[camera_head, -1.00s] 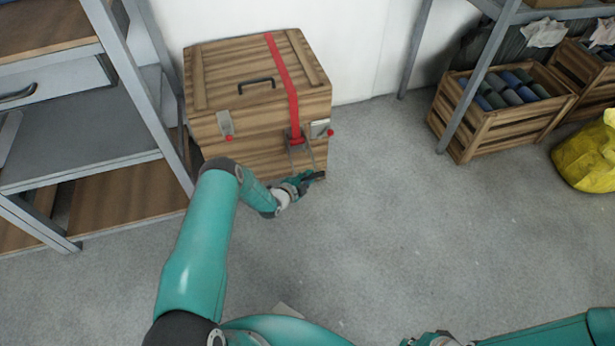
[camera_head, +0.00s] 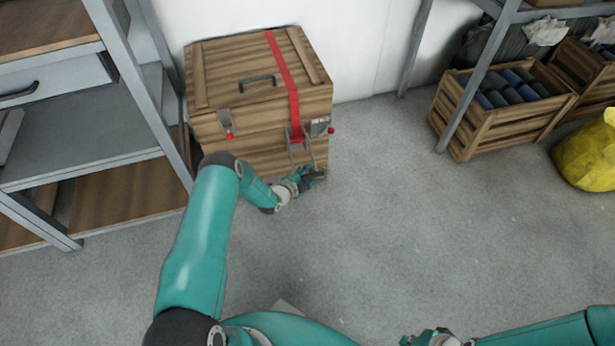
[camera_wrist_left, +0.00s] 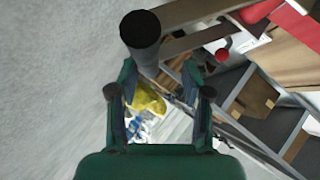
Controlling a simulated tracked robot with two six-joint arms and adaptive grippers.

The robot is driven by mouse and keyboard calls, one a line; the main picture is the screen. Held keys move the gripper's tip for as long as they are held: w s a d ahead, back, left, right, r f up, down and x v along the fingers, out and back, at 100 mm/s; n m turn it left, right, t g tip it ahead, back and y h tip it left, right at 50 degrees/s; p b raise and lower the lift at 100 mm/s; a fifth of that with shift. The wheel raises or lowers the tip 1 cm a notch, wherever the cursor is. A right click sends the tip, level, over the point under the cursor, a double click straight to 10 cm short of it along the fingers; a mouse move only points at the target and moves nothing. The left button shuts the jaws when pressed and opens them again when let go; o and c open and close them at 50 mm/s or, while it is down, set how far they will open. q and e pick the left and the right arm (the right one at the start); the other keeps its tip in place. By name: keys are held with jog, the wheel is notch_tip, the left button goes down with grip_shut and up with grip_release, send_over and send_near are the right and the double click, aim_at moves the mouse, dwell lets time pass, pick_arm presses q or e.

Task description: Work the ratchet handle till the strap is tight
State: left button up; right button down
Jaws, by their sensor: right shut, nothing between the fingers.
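The wooden crate (camera_head: 215,70) stands against the wall with a red strap (camera_head: 283,72) over its lid and down its front. The metal ratchet (camera_head: 298,138) sits on the strap at the crate's front, with its handle reaching down. My left gripper (camera_head: 313,173) is low in front of the crate at the handle's lower end. In the left wrist view, my left gripper's fingers (camera_wrist_left: 160,75) are apart. The handle's dark round grip (camera_wrist_left: 140,32) is just beyond them; I cannot tell whether they touch it. My right gripper (camera_head: 425,338) is shut and empty at the bottom edge, partly cut off.
A metal shelf (camera_head: 80,120) stands close on the crate's left. At the right are a crate of dark rolls (camera_head: 480,125) under another shelf and a yellow bag (camera_head: 588,155). The grey floor (camera_head: 400,210) between is clear.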

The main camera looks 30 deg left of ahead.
pick_arm(q)
jog(key=v, duration=1.2)
jog(key=shift+f, duration=0.1)
